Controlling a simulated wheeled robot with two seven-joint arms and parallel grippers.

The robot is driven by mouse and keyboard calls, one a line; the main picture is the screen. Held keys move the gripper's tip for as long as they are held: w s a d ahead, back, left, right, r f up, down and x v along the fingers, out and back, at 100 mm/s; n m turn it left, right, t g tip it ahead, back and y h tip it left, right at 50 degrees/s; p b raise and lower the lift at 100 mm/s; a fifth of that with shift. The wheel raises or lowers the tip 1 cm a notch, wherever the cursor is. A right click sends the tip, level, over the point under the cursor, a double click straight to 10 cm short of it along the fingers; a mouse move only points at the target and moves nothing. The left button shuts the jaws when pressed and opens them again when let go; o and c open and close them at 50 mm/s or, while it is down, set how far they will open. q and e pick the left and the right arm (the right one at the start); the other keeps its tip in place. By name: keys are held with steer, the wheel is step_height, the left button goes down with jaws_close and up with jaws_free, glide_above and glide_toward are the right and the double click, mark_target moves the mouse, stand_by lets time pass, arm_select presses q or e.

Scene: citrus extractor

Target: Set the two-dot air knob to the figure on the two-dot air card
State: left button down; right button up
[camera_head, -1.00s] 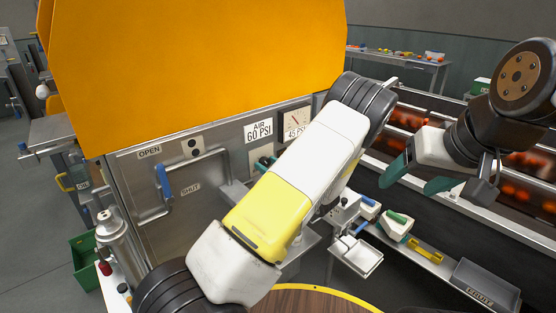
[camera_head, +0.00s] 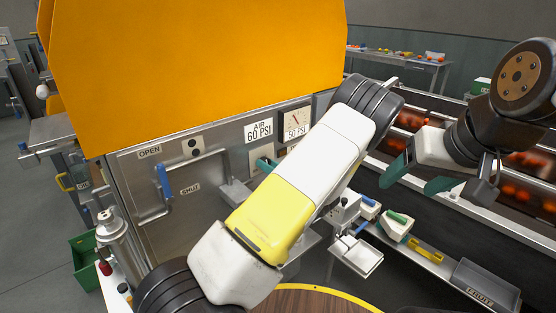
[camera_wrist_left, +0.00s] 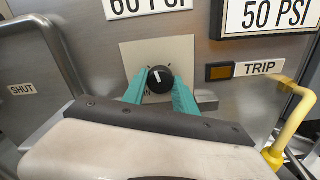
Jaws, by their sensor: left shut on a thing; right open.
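The black air knob (camera_wrist_left: 159,79) with a white pointer line sits on a pale square plate (camera_wrist_left: 130,53) on the steel panel. My left gripper (camera_wrist_left: 160,88) is shut on the knob, one teal finger at each side; the pointer is near upright, leaning slightly left. The air card (camera_head: 258,130) above it reads AIR 60 PSI. The gauge (camera_head: 296,122) to the right has a red needle and reads 50 PSI. My right gripper (camera_head: 420,180) is open and empty at the right.
A door with a blue handle (camera_head: 163,180) and a bar is left of the knob. A TRIP label (camera_wrist_left: 259,68) and yellow handle (camera_wrist_left: 292,120) are right of it. A conveyor with red fruit (camera_head: 410,118) runs behind my right gripper.

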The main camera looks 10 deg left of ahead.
arm_select(q)
steer(key=shift+m, duration=1.3)
steer(key=c, duration=1)
jaws_free()
steer(key=shift+o, duration=0.2)
